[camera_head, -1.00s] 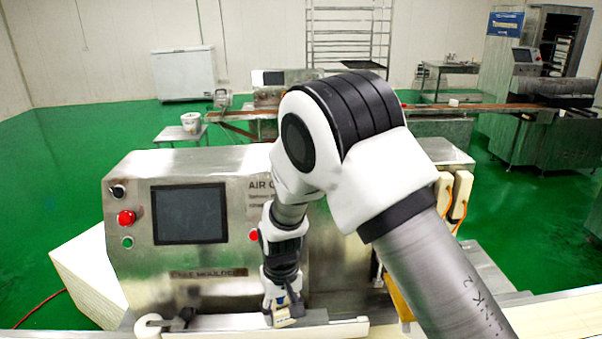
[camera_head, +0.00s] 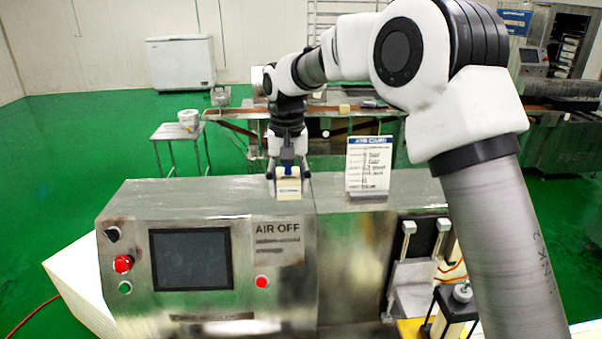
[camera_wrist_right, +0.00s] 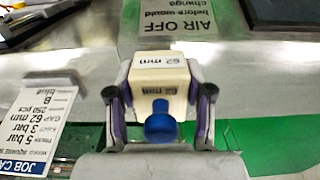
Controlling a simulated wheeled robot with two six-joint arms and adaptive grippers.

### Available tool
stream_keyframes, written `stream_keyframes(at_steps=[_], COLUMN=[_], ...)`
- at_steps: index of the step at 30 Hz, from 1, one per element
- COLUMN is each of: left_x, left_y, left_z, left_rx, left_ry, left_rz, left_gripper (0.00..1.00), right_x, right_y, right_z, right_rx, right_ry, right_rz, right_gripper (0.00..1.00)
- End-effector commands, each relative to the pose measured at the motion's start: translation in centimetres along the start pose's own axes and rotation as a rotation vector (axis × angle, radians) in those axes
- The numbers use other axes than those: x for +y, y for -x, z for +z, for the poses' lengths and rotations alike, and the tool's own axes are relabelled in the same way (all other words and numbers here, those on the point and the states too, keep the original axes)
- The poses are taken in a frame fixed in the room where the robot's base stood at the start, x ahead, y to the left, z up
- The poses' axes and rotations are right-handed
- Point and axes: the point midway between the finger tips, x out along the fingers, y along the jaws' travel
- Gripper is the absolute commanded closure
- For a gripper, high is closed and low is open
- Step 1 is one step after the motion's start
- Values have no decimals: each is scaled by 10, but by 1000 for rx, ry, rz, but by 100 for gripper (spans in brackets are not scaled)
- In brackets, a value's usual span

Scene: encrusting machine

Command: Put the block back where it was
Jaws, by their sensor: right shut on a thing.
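The block (camera_head: 289,190) is small and cream-coloured. In the wrist view the block (camera_wrist_right: 160,78) shows a "62 mm" label and a blue knob. My right gripper (camera_head: 288,182) is shut on it, one finger on each side, as the wrist view also shows (camera_wrist_right: 160,100). The block is upright at the top of the steel machine (camera_head: 220,192), left of the card. I cannot tell whether it touches the top. My left gripper is not in view.
A white job card (camera_head: 369,165) stands on the machine top, right of the block. The machine front has a dark screen (camera_head: 190,259) and a red button (camera_head: 123,264). The top left of the block is clear. A conveyor (camera_head: 235,122) stands behind.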

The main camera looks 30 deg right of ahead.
Motion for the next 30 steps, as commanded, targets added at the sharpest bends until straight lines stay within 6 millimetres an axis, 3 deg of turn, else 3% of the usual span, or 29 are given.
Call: stream_keyframes(at_steps=[1, 10, 14, 20, 29, 30], left_x=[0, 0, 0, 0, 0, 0], left_y=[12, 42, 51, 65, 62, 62], left_z=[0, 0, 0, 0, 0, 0], left_rx=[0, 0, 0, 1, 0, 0], left_ry=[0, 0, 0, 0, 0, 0], left_rz=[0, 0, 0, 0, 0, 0], left_gripper=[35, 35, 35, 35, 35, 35], right_x=[5, 31, 34, 34, 34, 34], right_y=[4, -3, -12, -41, -46, -46], right_z=[-12, -68, -74, -73, -73, -73], right_rx=[-2, 0, -3, -1, 0, 0], right_ry=[-2, -1, 1, 1, 1, 1], right_rz=[-1, -1, 2, 1, 0, 0], right_gripper=[86, 86, 86, 86, 86, 38])
